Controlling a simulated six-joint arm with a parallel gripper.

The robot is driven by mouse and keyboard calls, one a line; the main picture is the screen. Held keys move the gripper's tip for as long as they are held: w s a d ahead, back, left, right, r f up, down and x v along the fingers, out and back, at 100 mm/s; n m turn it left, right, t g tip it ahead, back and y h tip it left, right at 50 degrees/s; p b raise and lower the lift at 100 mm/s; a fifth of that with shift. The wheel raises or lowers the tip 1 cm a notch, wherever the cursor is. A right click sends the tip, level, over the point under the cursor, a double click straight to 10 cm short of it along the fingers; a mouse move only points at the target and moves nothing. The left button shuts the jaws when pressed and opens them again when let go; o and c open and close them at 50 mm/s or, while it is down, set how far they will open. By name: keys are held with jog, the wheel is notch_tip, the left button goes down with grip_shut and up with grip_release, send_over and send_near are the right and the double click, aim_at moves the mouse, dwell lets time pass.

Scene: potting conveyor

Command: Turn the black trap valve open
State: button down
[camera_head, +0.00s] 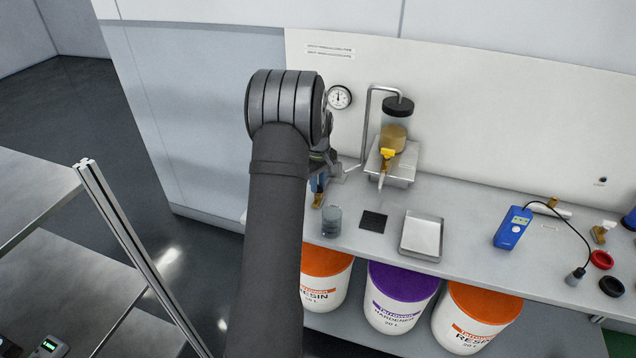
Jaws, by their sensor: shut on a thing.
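My gripper (322,183) is at the left end of the bench, partly hidden behind my own arm. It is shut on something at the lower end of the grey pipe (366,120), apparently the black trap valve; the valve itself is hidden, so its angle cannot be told. A small brass-coloured part (318,200) shows just below the gripper.
A pressure gauge (339,97) is on the wall just right of my wrist. A glass beaker (332,222), a black mat (373,222) and a metal tray (421,236) lie on the bench (470,215). A blue meter (513,228) is farther right.

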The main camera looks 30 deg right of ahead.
jog(key=m, duration=0.6)
jog(key=shift+m, duration=0.3)
jog(key=m, duration=0.5)
jog(key=shift+m, duration=0.3)
jog(key=c, duration=1.5)
grip_release()
jog(key=shift+r, duration=0.1)
notch_tip(320, 180, up, 17)
jog(key=shift+r, duration=0.15)
notch_tip(320, 180, down, 18)
jog(key=shift+r, duration=0.25)
